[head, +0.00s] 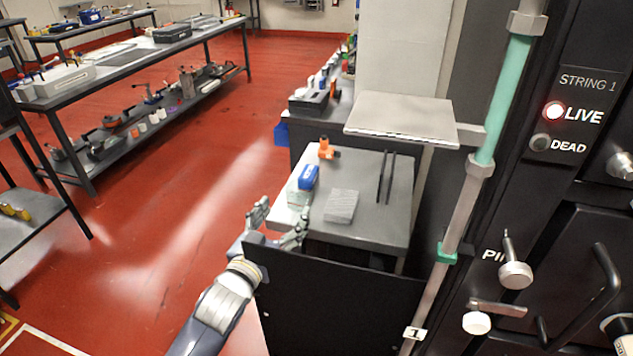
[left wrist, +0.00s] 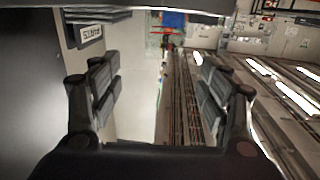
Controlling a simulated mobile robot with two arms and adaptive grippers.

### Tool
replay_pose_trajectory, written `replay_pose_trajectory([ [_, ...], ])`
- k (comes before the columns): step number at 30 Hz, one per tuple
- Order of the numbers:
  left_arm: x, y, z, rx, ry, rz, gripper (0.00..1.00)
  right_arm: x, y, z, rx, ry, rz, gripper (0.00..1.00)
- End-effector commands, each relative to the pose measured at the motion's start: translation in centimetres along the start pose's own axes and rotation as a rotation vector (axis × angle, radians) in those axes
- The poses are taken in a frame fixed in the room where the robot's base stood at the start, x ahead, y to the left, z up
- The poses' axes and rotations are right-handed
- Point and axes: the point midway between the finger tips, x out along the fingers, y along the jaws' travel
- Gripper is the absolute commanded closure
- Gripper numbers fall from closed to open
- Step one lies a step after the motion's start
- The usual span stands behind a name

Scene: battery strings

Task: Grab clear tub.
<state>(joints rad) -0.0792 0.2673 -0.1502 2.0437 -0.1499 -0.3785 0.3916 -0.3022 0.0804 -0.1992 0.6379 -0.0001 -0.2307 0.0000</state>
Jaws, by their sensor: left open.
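A pale, see-through tub (head: 297,196) appears to stand at the left edge of the small grey table, beside a blue object (head: 308,176). It is small here and its outline is hard to make out. My left gripper (head: 279,220) is open and empty at the near left corner of the table, short of the tub. In the left wrist view the two fingers (left wrist: 158,92) are spread wide with nothing between them. A pale translucent shape (left wrist: 153,42) shows beyond them, but I cannot tell if it is the tub. My right gripper is out of view.
The grey table (head: 359,226) also holds a grey block (head: 341,206), two dark bars (head: 386,178) and an orange item (head: 327,148). A black panel (head: 335,300) stands in front. A battery cabinet (head: 570,230) rises at right.

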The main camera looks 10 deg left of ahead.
Motion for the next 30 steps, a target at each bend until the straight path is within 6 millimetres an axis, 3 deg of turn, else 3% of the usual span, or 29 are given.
replay_pose_trajectory([
  [12,4.9,-0.1,-0.5,0.000,0.010,0.002,0.30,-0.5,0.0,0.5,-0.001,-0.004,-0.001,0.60],
  [20,6.4,-0.1,-0.4,0.000,0.010,0.003,0.30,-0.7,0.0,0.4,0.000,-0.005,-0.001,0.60],
  [30,10.3,-0.3,-0.1,0.000,0.009,0.002,0.30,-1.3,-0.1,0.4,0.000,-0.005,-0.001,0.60],
])
